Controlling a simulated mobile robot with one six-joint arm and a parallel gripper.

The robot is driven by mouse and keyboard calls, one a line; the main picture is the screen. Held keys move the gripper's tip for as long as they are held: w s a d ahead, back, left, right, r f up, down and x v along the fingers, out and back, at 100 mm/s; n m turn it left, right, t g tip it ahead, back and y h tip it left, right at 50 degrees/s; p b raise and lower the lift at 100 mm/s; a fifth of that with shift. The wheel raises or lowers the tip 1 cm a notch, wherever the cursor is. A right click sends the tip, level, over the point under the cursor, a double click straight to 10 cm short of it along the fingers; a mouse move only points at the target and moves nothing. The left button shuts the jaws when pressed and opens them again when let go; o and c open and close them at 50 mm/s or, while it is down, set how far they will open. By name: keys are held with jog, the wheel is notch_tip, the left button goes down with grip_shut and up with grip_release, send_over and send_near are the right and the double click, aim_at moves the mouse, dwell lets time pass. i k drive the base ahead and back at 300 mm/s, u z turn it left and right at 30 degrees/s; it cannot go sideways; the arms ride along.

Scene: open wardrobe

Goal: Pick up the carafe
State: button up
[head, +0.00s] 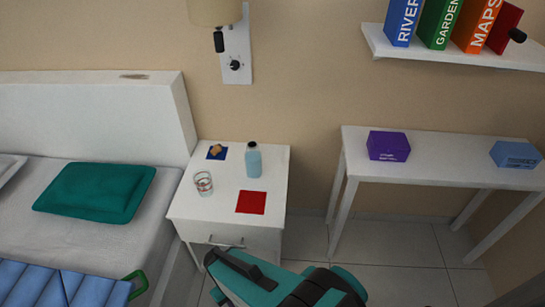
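The carafe (253,162) is a light blue bottle with a dark cap. It stands upright on the right rear part of the white bedside table (215,208). My gripper (232,270) shows as a teal and black shape at the bottom middle of the head view, in front of the bedside table and apart from the carafe. Its fingers cannot be made out clearly, so I cannot tell whether they are open or shut.
On the bedside table are a patterned glass (203,184), a red square (251,202) and a small brown item (215,149) on a blue square. A bed with a green pillow (95,192) is left. A white side table (440,168) with boxes is right.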

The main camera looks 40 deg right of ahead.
aim_at(253, 156)
jog(key=z, duration=0.9)
jog(key=k, duration=1)
jog(key=i, duration=0.75)
jog(key=z, duration=0.05)
